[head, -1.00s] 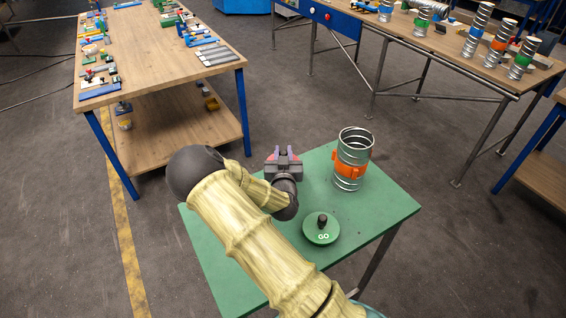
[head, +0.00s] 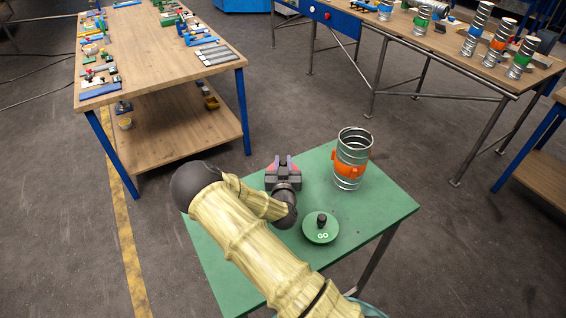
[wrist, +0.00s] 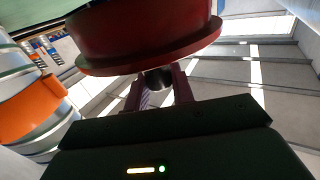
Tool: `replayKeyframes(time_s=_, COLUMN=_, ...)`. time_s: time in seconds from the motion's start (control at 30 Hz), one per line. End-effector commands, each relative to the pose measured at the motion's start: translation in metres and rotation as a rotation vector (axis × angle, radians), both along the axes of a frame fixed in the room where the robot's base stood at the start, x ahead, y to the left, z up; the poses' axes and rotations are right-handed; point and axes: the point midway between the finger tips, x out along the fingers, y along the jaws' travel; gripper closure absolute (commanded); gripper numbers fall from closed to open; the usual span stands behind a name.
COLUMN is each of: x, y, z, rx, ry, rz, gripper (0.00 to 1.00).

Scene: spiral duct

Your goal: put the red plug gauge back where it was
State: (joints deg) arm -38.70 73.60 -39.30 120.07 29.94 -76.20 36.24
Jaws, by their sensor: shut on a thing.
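The red plug gauge (wrist: 145,32) fills the top of the wrist view as a wide red disc with a flange. My gripper (wrist: 158,88) is shut on its dark knob, which shows between the fingers. In the head view my gripper (head: 283,163) is over the far left part of the green table (head: 228,262), and only reddish slivers of the gauge show around it. A green plug gauge marked GO (head: 320,232) stands on the table with its dark knob up. The gauge's former place cannot be told from these frames.
A spiral duct with an orange clamp (head: 348,165) stands upright on the green table, right of my gripper; it is close at left in the wrist view (wrist: 32,108). A wooden bench (head: 165,60) with tools is at left. Another bench (head: 450,55) at upper right holds several ducts.

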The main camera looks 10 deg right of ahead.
Motion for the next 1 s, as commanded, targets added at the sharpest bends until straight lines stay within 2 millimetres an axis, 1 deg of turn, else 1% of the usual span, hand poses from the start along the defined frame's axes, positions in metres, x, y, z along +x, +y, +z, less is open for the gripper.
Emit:
replayKeyframes(time_s=0.6, x=-0.001, y=0.000, z=-0.015, rx=-0.001, ry=0.007, rz=0.000, gripper=1.00)
replayKeyframes(time_s=0.63, x=-0.001, y=0.000, z=-0.016, rx=-0.001, ry=0.010, rz=0.000, gripper=0.72)
replayKeyframes(time_s=0.7, x=-0.002, y=0.000, z=-0.018, rx=-0.001, ry=0.013, rz=0.000, gripper=0.58)
replayKeyframes(time_s=0.73, x=-0.002, y=0.000, z=-0.018, rx=-0.002, ry=0.015, rz=0.000, gripper=0.54)
replayKeyframes(time_s=1.0, x=-0.002, y=0.000, z=-0.020, rx=-0.003, ry=0.019, rz=-0.001, gripper=0.54)
